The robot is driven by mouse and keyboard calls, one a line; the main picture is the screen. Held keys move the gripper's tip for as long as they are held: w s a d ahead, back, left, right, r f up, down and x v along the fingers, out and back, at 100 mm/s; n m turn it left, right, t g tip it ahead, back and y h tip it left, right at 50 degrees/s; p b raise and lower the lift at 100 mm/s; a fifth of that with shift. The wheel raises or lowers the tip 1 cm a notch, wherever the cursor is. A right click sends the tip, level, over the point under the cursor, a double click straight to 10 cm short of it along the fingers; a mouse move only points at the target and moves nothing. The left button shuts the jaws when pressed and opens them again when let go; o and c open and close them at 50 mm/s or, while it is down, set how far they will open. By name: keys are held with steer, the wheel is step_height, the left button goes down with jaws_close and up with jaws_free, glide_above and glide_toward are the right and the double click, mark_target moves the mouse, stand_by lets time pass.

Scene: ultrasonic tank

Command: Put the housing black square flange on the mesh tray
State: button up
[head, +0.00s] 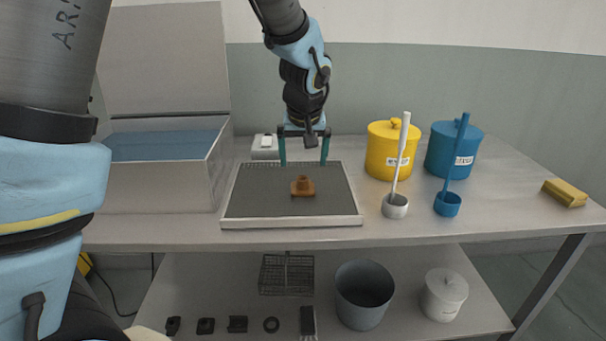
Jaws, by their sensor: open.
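Several small black parts lie in a row on the lower shelf. Three look blocky, at the left (173,326), middle (206,326) and right (238,324); I cannot tell which is the housing with the square flange. A pale-framed tray (235,222) with a dark grey surface lies on the table. A brown housing (303,187) with a squarish base and round top stands on it. A wire mesh basket or tray (287,274) lies on the lower shelf. My gripper (303,162) is open and empty, pointing down above the back part of the framed tray, fingers wide apart.
A lidded metal tank (165,185) stands open at left. Yellow (388,152) and blue (446,150) tubs, a white cup (395,207) and a blue cup (447,206) with handles stand right. A grey bucket (363,300) is below.

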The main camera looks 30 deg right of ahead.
steer(key=w+a+n+g+y, duration=0.1)
steer(key=w+a+n, duration=0.1)
steer(key=a, duration=1.9)
steer(key=s+a+f+n, duration=0.1)
steer(key=s+a, duration=0.2)
steer(key=a, duration=0.5)
steer(key=s+a+f+g, duration=0.1)
steer(key=s+a, duration=0.2)
steer(key=a, duration=0.5)
steer(key=shift+s+f+n+y, duration=0.2)
steer(key=shift+f+n+y, duration=0.1)
steer(key=shift+f+n, duration=0.1)
steer(key=shift+r, duration=0.1)
steer(key=shift+r+p, duration=0.65)
steer(key=shift+r, duration=0.15)
